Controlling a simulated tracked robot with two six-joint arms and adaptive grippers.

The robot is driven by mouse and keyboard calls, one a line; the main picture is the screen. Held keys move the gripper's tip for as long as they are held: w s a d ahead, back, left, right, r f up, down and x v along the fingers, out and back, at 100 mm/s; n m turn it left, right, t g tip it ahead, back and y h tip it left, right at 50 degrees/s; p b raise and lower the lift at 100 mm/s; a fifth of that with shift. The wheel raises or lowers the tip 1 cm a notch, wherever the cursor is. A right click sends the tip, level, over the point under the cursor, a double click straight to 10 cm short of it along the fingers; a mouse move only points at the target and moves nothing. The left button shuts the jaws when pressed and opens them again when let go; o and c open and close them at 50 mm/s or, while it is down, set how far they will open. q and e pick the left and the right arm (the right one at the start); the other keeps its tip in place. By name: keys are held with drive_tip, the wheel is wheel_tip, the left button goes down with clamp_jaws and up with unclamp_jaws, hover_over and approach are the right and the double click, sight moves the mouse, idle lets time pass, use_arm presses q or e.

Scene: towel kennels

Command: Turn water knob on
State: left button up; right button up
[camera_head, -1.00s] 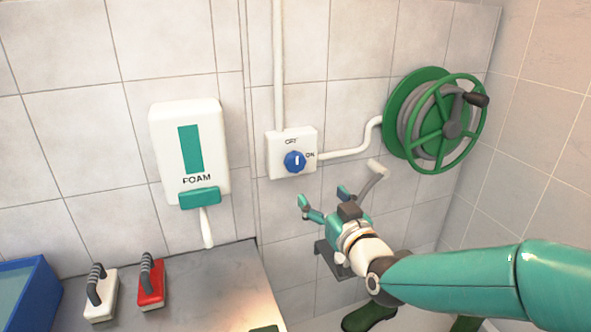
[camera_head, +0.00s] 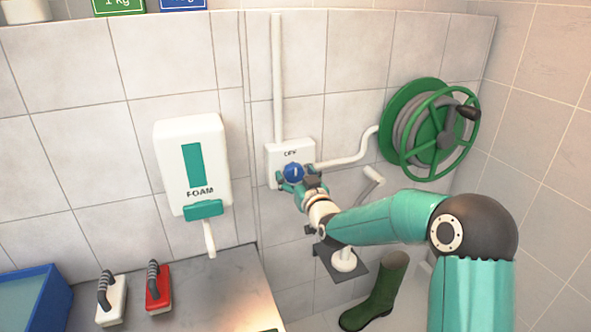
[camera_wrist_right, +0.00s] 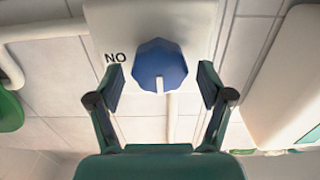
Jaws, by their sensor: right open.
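The blue water knob (camera_head: 293,172) sits on a white wall box (camera_head: 276,153) marked OFF at the top. Its white pointer mark stands about upright in the head view. My right gripper (camera_head: 294,177) is open at the knob, and its fingers hide the ON mark in the head view. In the right wrist view, the knob (camera_wrist_right: 160,65) lies between the tips of the open right gripper (camera_wrist_right: 161,85), with a gap on each side. The ON lettering shows upside down there, beside the left finger. My left gripper is out of view.
A green hose reel (camera_head: 430,130) hangs to the right, joined to the box by a white pipe (camera_head: 345,158). A foam dispenser (camera_head: 193,165) hangs to the left above a grey counter (camera_head: 222,290) with a red brush (camera_head: 157,288) and a white brush (camera_head: 111,302).

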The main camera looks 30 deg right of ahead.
drive_tip(key=shift+w+d, duration=0.1)
drive_tip(key=shift+w, duration=0.15)
drive_tip(key=c, duration=1.1)
drive_tip(key=shift+f+m+b, duration=0.15)
drive_tip(key=shift+m+b, duration=0.15)
drive_tip(key=shift+b, duration=0.55)
drive_tip(key=m+b, duration=0.4)
drive_tip(key=b, duration=0.4)
drive_tip(key=m+b, duration=0.5)
drive_tip(key=b, duration=0.3)
drive_tip(key=shift+s+d+f+m, duration=0.1)
drive_tip(key=shift+d+f+m, duration=0.1)
drive_tip(key=shift+m, duration=0.1)
drive_tip(key=m+b, duration=0.2)
drive_tip(key=m, duration=0.1)
drive_tip(key=shift+m+b, duration=0.3)
drive_tip(key=shift+b, duration=0.05)
drive_tip(key=shift+m+b, duration=0.85)
drive_tip(key=shift+m, duration=1.15)
